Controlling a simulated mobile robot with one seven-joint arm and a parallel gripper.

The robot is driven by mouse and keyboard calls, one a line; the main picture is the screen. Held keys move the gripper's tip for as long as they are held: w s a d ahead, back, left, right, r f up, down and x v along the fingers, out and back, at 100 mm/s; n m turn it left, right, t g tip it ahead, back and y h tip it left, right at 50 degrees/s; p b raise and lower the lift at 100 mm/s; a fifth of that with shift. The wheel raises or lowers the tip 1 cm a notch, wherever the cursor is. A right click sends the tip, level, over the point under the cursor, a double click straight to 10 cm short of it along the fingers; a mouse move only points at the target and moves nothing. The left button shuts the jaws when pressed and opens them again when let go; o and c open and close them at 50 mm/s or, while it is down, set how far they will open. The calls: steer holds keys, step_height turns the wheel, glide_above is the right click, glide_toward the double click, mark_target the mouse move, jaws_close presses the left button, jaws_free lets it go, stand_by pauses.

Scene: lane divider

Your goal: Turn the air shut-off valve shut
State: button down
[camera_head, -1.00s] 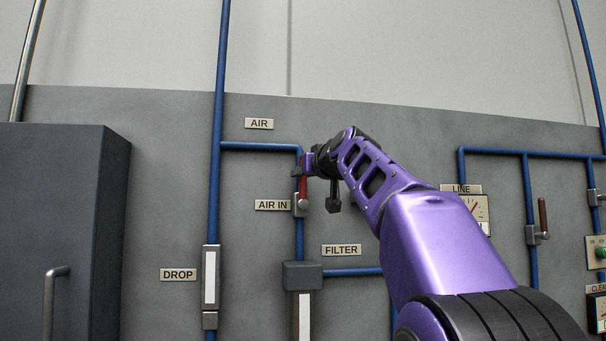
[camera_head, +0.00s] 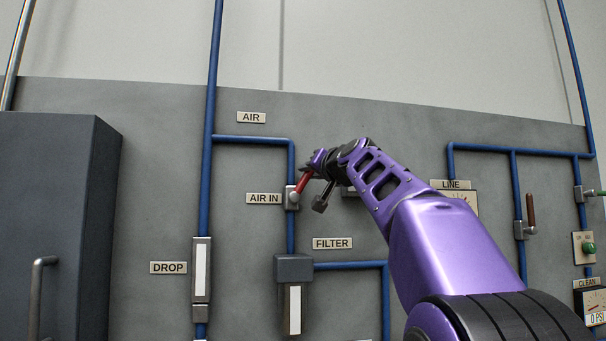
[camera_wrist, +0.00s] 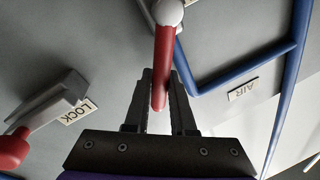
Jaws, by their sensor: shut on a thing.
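The air shut-off valve has a red lever (camera_head: 304,181) on a grey body (camera_head: 291,198) on the blue pipe, beside the AIR IN label (camera_head: 264,198). The lever is tilted up and to the right from its pivot. My gripper (camera_head: 314,164) is at the lever's free end, shut on it. In the wrist view the red lever (camera_wrist: 162,70) runs down from its pale pivot between the two dark fingers of my gripper (camera_wrist: 160,92). My gripper hides part of the lever's end in the head view.
A second red-ended handle (camera_wrist: 14,146) with a LOCK plate (camera_wrist: 76,111) is close by in the wrist view. The FILTER unit (camera_head: 294,268) is below the valve. Another lever (camera_head: 530,209) is on the right. A dark cabinet (camera_head: 50,220) stands at the left.

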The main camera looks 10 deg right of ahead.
steer(key=f+m, duration=0.1)
steer(key=m, duration=0.1)
steer(key=d+f+m+h+b, duration=0.1)
steer(key=m, duration=0.1)
steer(key=d+m+b, duration=0.1)
steer(key=m, duration=0.1)
steer(key=shift+d+f+m+t, duration=0.2)
steer(key=shift+f+m+t, duration=0.1)
steer(key=shift+f+t, duration=0.1)
steer(key=m, duration=0.1)
steer(key=f+m+h+b, duration=0.1)
steer(key=m, duration=0.1)
steer(key=shift+d+f, duration=0.2)
steer(key=shift+d, duration=0.1)
steer(key=shift+d+f+m+h, duration=0.1)
steer(key=shift+f+m+h, duration=0.35)
steer(key=shift+m, duration=0.6)
steer(key=shift+d+f+m+h, duration=0.1)
steer(key=shift+f+m+h, duration=0.3)
steer(key=shift+m, duration=0.65)
steer(key=shift+f, duration=0.2)
steer(key=c, duration=0.8)
jaws_free()
steer(key=shift+o, duration=0.2)
steer(key=shift+b, duration=0.3)
